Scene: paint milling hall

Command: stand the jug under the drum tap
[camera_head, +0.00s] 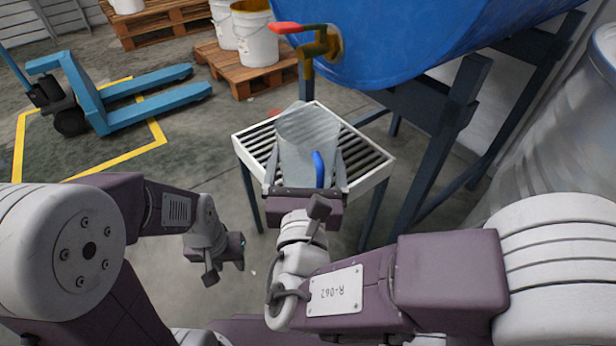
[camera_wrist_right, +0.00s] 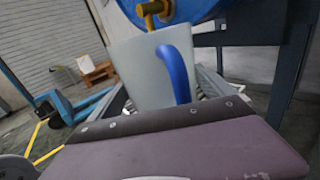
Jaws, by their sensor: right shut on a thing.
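The jug (camera_head: 306,136) is pale and translucent with a blue handle (camera_head: 319,168). In the head view it appears upright over the slatted stand (camera_head: 372,150); I cannot tell whether its base touches the slats. My right gripper (camera_head: 305,166) is shut on the jug, one finger on each side. The brass drum tap (camera_head: 318,46) with a red lever (camera_head: 288,28) is above and beyond the jug. In the right wrist view the jug (camera_wrist_right: 140,75) shows close, with the tap (camera_wrist_right: 153,12) just above its rim. My left gripper (camera_head: 236,250) hangs low, left of the stand; its fingers are unclear.
The blue drum (camera_head: 400,40) lies on a dark frame (camera_head: 445,115) behind the stand. White buckets (camera_head: 256,38) stand on a pallet (camera_head: 240,75) at the back. A blue pallet jack (camera_head: 110,95) is at left. A metal drum (camera_head: 565,140) is at right.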

